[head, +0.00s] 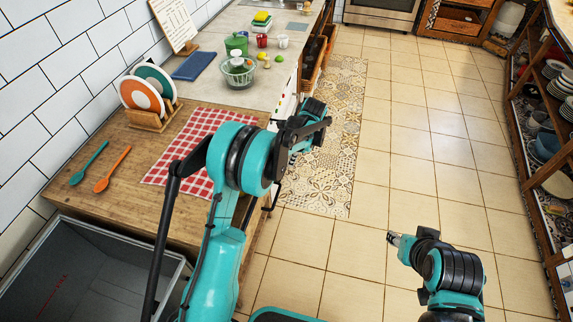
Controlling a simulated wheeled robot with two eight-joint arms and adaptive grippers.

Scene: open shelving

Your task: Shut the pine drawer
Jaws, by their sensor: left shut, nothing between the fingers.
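A wooden drawer front (317,62), which looks like the pine drawer, stands out from the side of the counter beyond my left gripper, with a dark interior behind it. My left gripper (316,108) is shut and empty beside the counter's front side, above the patterned floor strip. It appears apart from the drawer; my arm hides part of the counter front. My right arm comes in at the lower right, over the tiled floor, with its end (393,238) far from the drawer. Its fingers are too unclear to read.
The wooden counter (120,150) holds a red checked cloth (185,150), a plate rack (150,118), and two spoons. A glass bowl (238,70) stands farther back. A grey crate (90,265) is at lower left. Shelving (535,150) lines the right. The tiled floor between is clear.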

